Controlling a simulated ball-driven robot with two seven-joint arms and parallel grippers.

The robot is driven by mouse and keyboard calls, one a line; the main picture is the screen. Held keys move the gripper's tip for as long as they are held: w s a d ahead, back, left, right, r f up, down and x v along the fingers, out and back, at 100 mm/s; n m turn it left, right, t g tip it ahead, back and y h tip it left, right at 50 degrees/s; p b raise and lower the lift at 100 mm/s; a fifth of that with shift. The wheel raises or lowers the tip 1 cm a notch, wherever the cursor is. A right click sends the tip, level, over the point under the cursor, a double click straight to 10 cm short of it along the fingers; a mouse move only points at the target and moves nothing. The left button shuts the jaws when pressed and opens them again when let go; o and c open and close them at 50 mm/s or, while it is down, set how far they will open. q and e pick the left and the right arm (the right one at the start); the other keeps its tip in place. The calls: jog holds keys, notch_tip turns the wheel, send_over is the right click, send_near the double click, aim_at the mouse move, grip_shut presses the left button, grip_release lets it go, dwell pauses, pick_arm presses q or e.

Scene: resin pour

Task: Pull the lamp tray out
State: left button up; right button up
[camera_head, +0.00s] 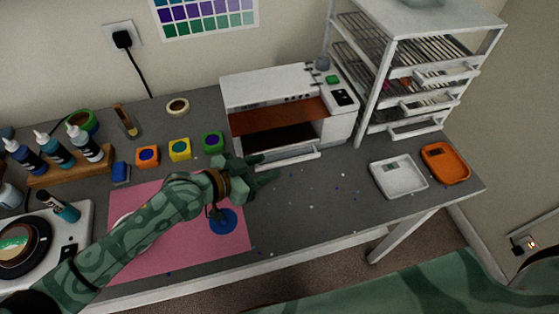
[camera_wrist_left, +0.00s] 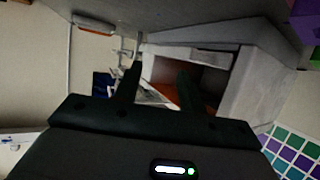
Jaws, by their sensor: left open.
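The white curing lamp (camera_head: 342,122) stands at the back of the bench, with an orange panel (camera_head: 285,114) above its dark front opening. The lamp tray (camera_head: 302,155) shows as a pale front edge low in that opening. My left gripper (camera_head: 270,168) is open just in front of the tray's left part, with its fingers toward it. In the left wrist view the open fingers (camera_wrist_left: 157,80) point at the lamp (camera_wrist_left: 252,88). I cannot tell whether they touch the tray. My right gripper is out of view.
A pink mat (camera_head: 150,245) lies under my left arm. A white shallow dish (camera_head: 398,177) and an orange one (camera_head: 445,163) stand right of clear bench with small specks. A white drawer rack (camera_head: 365,110) stands beside the lamp. Bottles stand in a wooden holder (camera_head: 70,166).

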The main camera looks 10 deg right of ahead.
aim_at(287, 160)
pick_arm(q)
jog(key=b+x, duration=0.1)
jog(key=x, duration=0.3)
jog(key=shift+w+d+f, duration=0.1)
jog(key=shift+d+f, duration=0.15)
jog(key=shift+d, duration=0.05)
jog(key=shift+w+d+f, duration=0.15)
jog(key=shift+w+d, duration=0.05)
jog(key=shift+d, duration=0.25)
